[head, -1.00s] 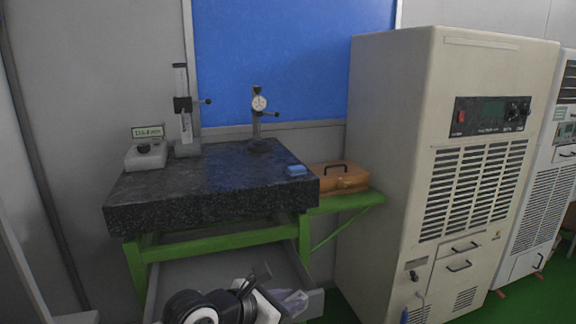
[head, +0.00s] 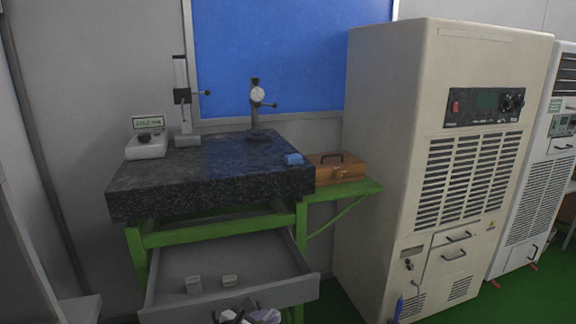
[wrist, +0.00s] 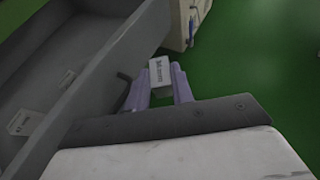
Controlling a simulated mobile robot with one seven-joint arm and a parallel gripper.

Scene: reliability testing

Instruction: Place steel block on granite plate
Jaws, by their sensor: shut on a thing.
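My gripper (wrist: 161,80) is shut on a small light grey block with dark lettering (wrist: 159,72), the steel block, held between its two fingertips. In the wrist view the block is beside the open drawer, over the green floor. In the head view my gripper (head: 246,316) shows only at the bottom edge, in front of the drawer, and the held block cannot be made out. The dark speckled granite plate (head: 215,179) lies on a green stand, above and behind my gripper.
The grey drawer (head: 235,300) under the plate is open, with two small labelled blocks (head: 193,284) (head: 230,281) inside.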

